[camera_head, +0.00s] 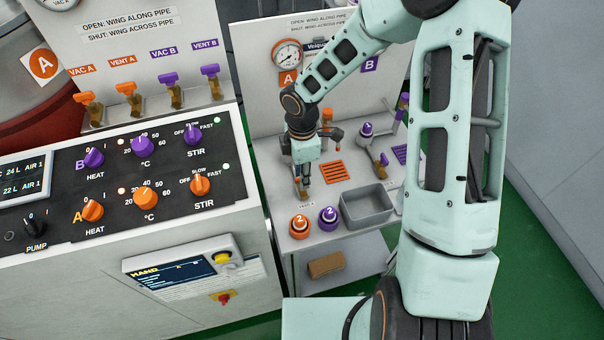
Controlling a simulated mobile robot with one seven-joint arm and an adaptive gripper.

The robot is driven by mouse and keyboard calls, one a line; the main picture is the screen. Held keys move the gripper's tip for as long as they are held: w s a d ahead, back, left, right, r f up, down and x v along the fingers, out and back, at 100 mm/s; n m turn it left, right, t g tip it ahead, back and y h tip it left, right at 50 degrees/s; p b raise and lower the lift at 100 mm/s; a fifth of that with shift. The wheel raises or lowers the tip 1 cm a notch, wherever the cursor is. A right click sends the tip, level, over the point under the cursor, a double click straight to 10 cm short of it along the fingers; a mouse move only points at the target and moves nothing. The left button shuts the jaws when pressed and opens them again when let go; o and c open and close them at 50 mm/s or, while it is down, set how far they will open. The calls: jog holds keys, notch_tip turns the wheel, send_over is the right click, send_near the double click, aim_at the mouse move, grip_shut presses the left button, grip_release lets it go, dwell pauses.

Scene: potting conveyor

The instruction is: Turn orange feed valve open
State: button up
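My gripper (304,178) points down over the front left of the white bench (285,238). A brass valve body (304,192) shows just below its fingertips, above a small label too small to read. The valve's wing handle is hidden by the gripper, so I cannot tell its colour, its direction or whether the fingers touch it. I cannot tell how far the fingers are apart. Another orange fitting (327,116) stands behind and to the right of the gripper. A purple-winged valve (383,160) stands farther right on the bench.
Orange (299,228) and purple (328,218) round caps marked 2 sit in front of the gripper. A grey bin (366,205) is to their right. An orange grate (334,172) lies beside the gripper. The control cabinet (150,265) with knobs stands left.

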grip_shut()
